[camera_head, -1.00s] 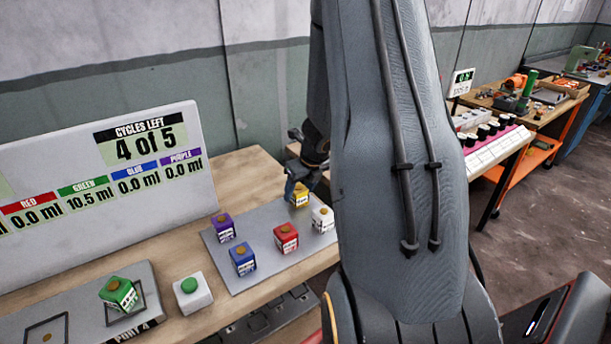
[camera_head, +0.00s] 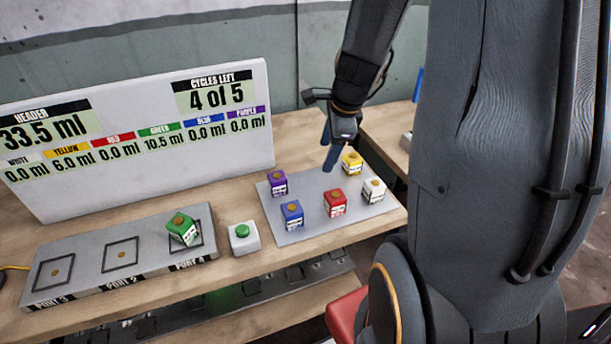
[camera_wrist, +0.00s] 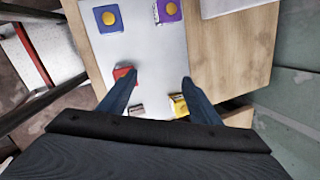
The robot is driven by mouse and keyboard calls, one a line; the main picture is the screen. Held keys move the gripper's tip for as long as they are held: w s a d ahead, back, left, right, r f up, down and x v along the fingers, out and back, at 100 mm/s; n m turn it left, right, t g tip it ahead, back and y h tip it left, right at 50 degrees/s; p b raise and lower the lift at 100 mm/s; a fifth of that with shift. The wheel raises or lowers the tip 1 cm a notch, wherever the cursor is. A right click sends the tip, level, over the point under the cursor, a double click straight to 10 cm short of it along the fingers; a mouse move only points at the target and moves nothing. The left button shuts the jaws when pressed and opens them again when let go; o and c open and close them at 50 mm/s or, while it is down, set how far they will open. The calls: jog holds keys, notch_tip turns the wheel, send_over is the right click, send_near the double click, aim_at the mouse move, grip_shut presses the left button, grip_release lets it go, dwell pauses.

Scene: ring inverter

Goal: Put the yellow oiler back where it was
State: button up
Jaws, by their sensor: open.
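The yellow oiler (camera_head: 352,163) stands upright at the back right of the grey mat (camera_head: 312,228). It also shows in the wrist view (camera_wrist: 179,105), partly hidden by a finger.
Purple (camera_head: 278,183), blue (camera_head: 292,214), red (camera_head: 335,203) and white (camera_head: 374,190) oilers share the mat. A green oiler (camera_head: 181,228) sits tilted at Port 4. A green button (camera_head: 243,237) stands between ports and mat. A display board (camera_head: 150,140) stands behind.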

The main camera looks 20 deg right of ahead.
jog(key=s+a+r+n, duration=0.1)
jog(key=s+a+n, duration=0.4)
jog(key=n, duration=0.6)
jog(key=s+a+r+n+g, duration=0.1)
jog(key=s+a+n, duration=0.4)
jog(key=n, duration=0.6)
jog(key=a, duration=0.2)
jog(key=shift+s+a+r+h, duration=0.3)
jog(key=shift+a+r, duration=0.05)
jog(key=shift+a, duration=0.05)
